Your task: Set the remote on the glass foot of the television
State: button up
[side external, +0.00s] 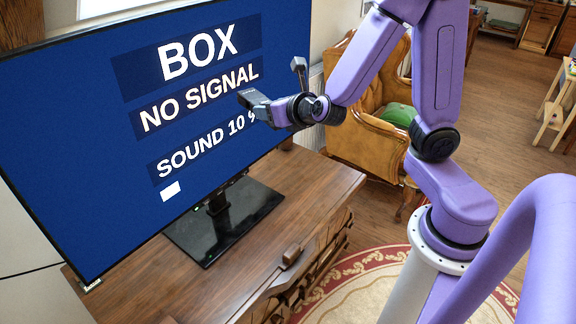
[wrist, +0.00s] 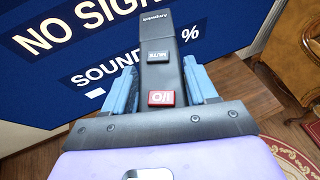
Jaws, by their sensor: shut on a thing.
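The remote (wrist: 156,75) is a slim dark grey bar with a MUTE button and a red power button. In the wrist view it is between the two blue-lined fingers of my gripper (wrist: 162,90), which is shut on it, with its far end sticking out ahead. In the side view my gripper (side external: 258,107) is in front of the television screen (side external: 90,130), well above the cabinet; the remote is hard to tell from the dark fingers there. The television's glass foot (side external: 225,221) is a glossy black plate on the cabinet, bare, below my gripper.
The wooden cabinet (side external: 315,183) has free top around the foot. A dark raised piece (side external: 291,254) is at its front edge. The screen stands close behind my gripper. A tan armchair (side external: 365,133) with a green cushion and a patterned rug (side external: 350,285) are beyond the cabinet.

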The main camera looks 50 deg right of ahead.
dwell(0.4)
jog(key=shift+w+d+f+h, duration=0.1)
jog(key=shift+w+f+h, duration=0.2)
jog(key=shift+w+f, duration=0.35)
jog(key=w+d+f+m+g+h, duration=0.1)
jog(key=w+d+f+m+h, duration=0.15)
jog(key=f, duration=0.35)
jog(key=w+d+f+m+g+h, duration=0.1)
jog(key=w+d+f, duration=0.15)
jog(key=f, duration=0.35)
jog(key=s+d+f+m+g+h, duration=0.1)
jog(key=d+f, duration=0.2)
jog(key=f, duration=0.7)
jog(key=s+d+f+m+g+h, duration=0.15)
jog(key=d+f, duration=0.25)
jog(key=f, duration=0.5)
jog(key=n+t+y, duration=0.4)
jog(key=n+y, duration=0.1)
jog(key=y, duration=0.1)
send_over(252, 224)
notch_tip(252, 224, down, 5)
jog(key=shift+f, duration=3.45)
jog(key=shift+d+f, duration=0.1)
jog(key=shift+f, duration=0.45)
